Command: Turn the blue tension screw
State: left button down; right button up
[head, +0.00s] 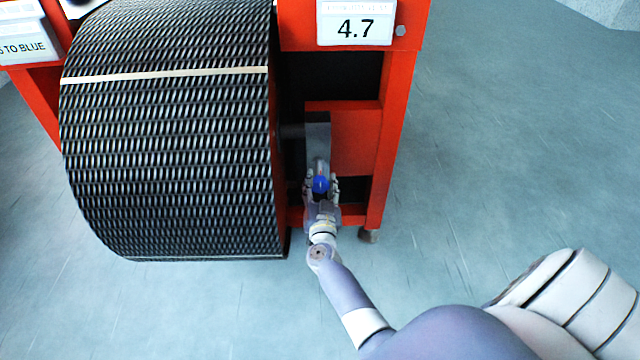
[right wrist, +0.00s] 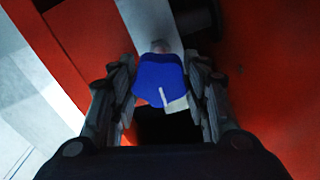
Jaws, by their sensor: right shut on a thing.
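The blue tension screw (head: 320,184) sits low on the right side of the red frame, below a grey bracket (head: 317,138). In the right wrist view the blue screw head (right wrist: 158,80) shows a white mark line and a pale patch at its lower edge. My right gripper (head: 321,186) is shut on the blue screw, with one finger on each side of it. The fingers also show in the right wrist view (right wrist: 161,92). My left gripper is not in view.
A wide mesh belt (head: 170,150) on a roller fills the left, with a pale stripe across it. The red frame (head: 397,110) carries a display (head: 356,22) reading 4.7. A partly cut-off sign (head: 28,48) ends in "TO BLUE". The floor (head: 500,150) to the right is clear.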

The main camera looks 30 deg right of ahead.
jog(key=shift+m, duration=2.1)
jog(key=shift+f+m, duration=0.1)
jog(key=shift+m, duration=1.7)
jog(key=shift+d+m, duration=0.1)
jog(key=shift+m, duration=1.5)
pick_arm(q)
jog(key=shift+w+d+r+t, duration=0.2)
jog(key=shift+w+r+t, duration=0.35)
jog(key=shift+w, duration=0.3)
pick_arm(e)
jog(key=shift+s, duration=0.1)
